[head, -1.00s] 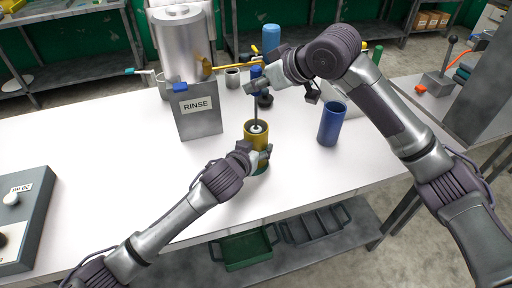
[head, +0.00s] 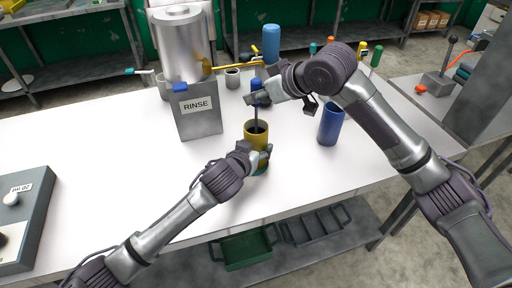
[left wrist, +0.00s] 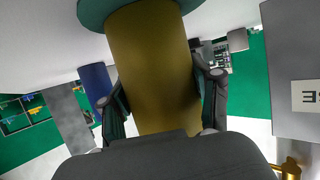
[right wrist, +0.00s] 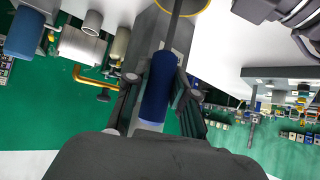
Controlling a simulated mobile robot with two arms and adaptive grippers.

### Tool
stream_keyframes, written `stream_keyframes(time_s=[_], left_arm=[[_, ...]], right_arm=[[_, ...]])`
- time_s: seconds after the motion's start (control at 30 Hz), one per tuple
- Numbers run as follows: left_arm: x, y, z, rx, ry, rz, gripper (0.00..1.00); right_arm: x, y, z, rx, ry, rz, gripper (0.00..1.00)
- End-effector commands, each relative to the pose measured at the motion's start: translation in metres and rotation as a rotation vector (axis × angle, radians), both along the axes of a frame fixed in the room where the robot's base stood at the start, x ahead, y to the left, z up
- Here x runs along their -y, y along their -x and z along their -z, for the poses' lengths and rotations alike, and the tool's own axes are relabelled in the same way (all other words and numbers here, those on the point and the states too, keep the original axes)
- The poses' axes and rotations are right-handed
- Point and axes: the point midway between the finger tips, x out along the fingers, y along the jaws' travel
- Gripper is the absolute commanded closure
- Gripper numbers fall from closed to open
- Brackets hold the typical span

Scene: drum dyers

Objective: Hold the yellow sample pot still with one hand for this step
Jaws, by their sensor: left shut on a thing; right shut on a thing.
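The yellow sample pot (head: 256,131) stands upright on the white table with a green base under it. My left gripper (head: 260,156) is shut around its lower side. In the left wrist view the pot (left wrist: 155,70) fills the space between the fingers, with its green base (left wrist: 93,14) at the top. My right gripper (head: 256,94) is shut on the blue handle (right wrist: 158,88) of a thin dark-shafted tool above the pot. The shaft (head: 256,113) runs down into the pot's mouth; its lower end is hidden inside.
A grey RINSE container (head: 199,118) stands left of the pot, before a steel tank (head: 186,55) with a brass tap (head: 236,65). A blue cup (head: 331,125) stands to the right. A control box (head: 22,222) is at the far left. The table's left middle is clear.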

Motion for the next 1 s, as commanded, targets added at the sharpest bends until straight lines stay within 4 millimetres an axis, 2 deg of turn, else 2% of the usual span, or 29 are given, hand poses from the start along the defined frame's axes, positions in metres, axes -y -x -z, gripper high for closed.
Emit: stream_keyframes(time_s=[1.0], left_arm=[[0.000, 0.000, 0.000, -0.001, 0.000, 0.000, 0.82]], right_arm=[[-0.001, 0.000, -0.105, 0.003, -0.002, -0.001, 1.00]])
